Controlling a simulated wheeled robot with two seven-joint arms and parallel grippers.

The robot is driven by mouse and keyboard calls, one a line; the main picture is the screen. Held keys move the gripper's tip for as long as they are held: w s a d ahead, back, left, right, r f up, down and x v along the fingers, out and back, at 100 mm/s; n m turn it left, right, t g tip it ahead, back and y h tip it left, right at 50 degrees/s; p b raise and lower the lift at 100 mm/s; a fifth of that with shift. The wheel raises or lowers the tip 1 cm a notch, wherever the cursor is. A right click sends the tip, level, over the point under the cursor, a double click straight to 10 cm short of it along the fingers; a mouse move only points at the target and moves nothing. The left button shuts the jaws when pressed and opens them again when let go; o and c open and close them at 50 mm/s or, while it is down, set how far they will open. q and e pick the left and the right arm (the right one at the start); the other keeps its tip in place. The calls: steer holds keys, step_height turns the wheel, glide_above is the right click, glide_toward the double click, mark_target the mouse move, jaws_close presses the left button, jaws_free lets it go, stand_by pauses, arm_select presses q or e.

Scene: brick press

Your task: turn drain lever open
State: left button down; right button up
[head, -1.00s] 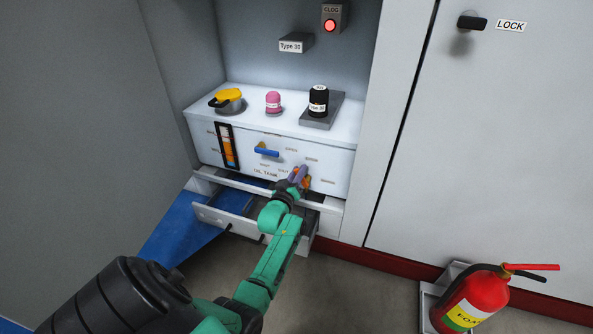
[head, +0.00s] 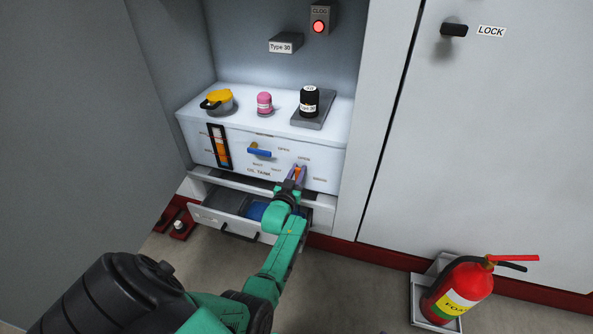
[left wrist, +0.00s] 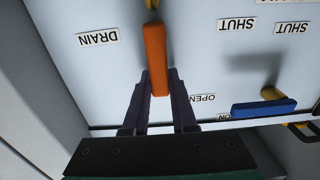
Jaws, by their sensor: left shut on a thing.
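The orange drain lever (left wrist: 155,55) hangs from a pivot at the top of the left wrist view, which shows the panel upside down. It stands nearly in line with the view's vertical, its free end near the OPEN label (left wrist: 203,98). The DRAIN label (left wrist: 98,39) is on its left. My left gripper (left wrist: 163,85) is shut on the lever's free end, one finger on each side. In the head view my left gripper (head: 298,174) is at the right part of the oil tank front (head: 325,172), hiding much of the lever. My right gripper is not seen.
A blue-handled lever (head: 260,152) is beside it on the tank front. A part-open drawer (head: 210,217) juts out below. On top stand a yellow-capped filler (head: 219,98), a pink jar (head: 264,102) and a black jar (head: 309,101). A fire extinguisher (head: 458,290) stands right.

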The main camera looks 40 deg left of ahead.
arm_select(q)
steer(key=shift+f, duration=0.15)
steer(key=c, duration=0.7)
jaws_free()
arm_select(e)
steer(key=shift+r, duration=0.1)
arm_select(q)
steer(key=p+v, duration=0.6)
steer(key=v, duration=0.8)
steer(key=shift+s+d, duration=0.2)
steer(key=shift+s, duration=0.05)
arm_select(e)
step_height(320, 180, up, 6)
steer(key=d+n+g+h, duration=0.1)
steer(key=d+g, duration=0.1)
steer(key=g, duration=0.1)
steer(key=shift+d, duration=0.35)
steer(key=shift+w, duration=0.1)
